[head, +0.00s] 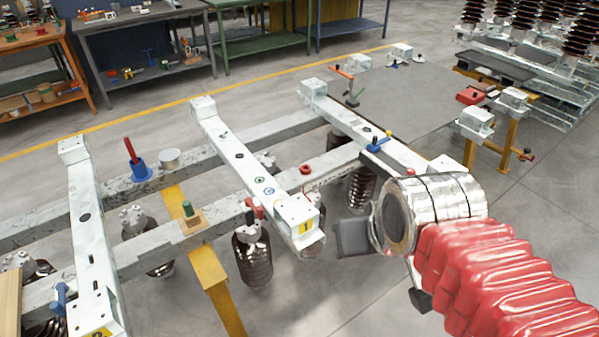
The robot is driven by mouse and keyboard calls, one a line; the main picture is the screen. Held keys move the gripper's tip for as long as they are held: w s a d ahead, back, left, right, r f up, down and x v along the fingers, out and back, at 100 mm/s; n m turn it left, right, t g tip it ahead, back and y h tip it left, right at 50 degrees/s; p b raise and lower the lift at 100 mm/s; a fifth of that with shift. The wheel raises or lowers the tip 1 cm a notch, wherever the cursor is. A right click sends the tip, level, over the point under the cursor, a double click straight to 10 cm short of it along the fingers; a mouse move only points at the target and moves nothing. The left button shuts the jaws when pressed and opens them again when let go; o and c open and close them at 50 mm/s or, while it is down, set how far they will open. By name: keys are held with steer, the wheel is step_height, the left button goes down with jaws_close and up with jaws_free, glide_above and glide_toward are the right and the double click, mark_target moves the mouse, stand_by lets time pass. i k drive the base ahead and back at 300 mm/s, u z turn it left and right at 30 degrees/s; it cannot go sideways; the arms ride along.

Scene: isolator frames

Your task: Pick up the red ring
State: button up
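A small red ring (305,169) lies on the pale metal beam right of the middle crossbar, near the picture's centre. It looks flat and uncovered. My gripper (355,238) reaches in from the lower right on my red-sleeved arm, below and to the right of the ring and apart from it. One dark finger pad shows clearly. The rest of the gripper is hidden behind the silver wrist, so its opening cannot be made out. Nothing is seen in it.
White crossbars (237,155) stand up beside the ring. A blue clamp (378,144) sits on the right crossbar. A blue holder with a red rod (139,170), a silver can (170,159) and a green-topped piece (189,212) stand to the left. Dark insulators (251,258) hang below.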

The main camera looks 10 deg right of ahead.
mark_target(304, 167)
steer(key=z, duration=0.05)
steer(key=i, duration=1)
steer(key=u, duration=0.05)
